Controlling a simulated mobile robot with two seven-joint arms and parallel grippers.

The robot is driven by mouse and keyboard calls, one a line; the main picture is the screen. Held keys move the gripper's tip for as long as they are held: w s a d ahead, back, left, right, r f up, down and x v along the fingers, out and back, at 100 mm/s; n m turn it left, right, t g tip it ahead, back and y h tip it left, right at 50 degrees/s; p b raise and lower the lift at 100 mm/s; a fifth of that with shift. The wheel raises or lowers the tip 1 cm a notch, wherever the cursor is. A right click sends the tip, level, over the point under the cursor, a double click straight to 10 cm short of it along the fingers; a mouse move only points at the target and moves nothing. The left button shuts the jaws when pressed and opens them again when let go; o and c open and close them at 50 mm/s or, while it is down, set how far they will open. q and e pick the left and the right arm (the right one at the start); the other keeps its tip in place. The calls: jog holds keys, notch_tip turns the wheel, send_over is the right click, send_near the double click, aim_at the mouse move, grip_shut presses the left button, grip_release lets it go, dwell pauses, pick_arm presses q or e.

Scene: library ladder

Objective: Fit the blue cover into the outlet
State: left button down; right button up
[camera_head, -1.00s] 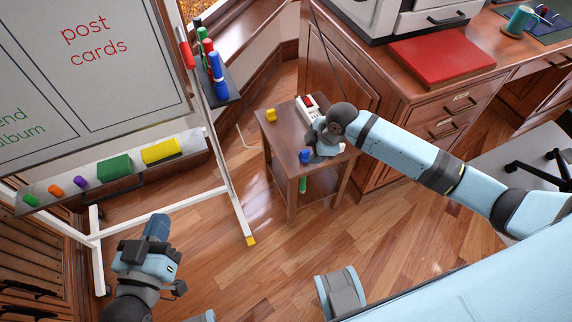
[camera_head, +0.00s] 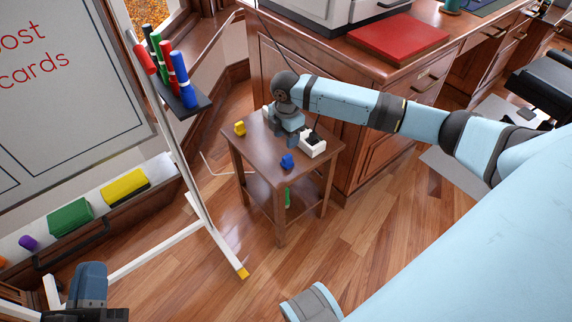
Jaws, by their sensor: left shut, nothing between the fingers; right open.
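The blue cover (camera_head: 287,161) is a small blue piece on the top of the small wooden table, near its front edge. The outlet, a white power strip (camera_head: 314,149), lies on the same tabletop behind the cover, with a black plug and cord at its near end. My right gripper (camera_head: 286,141) is open, pointing down over the table just behind and left of the blue cover. It hides the middle of the strip, and I cannot tell whether it touches anything. My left gripper (camera_head: 88,285) is shut and empty at the lower left, away from the table.
A yellow piece (camera_head: 240,128) sits at the table's left corner, and a green object (camera_head: 288,198) shows below the tabletop. The whiteboard stand (camera_head: 190,180) rises left of the table. A wooden desk (camera_head: 345,115) stands close behind. The floor in front is clear.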

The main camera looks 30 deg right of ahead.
aim_at(286, 156)
notch_tip(286, 156, down, 5)
jog(key=shift+r+b, duration=0.1)
jog(key=shift+b, duration=0.55)
notch_tip(286, 156, down, 5)
jog(key=b, duration=0.3)
jog(key=shift+w+d, duration=0.1)
jog(key=shift+w, duration=0.05)
pick_arm(q)
notch_tip(286, 156, down, 8)
jog(key=g, duration=0.2)
jog(key=shift+w+d+r+m+g, duration=0.2)
jog(key=shift+d+m+g, duration=0.1)
jog(key=shift+g, duration=0.1)
pick_arm(e)
grip_shut()
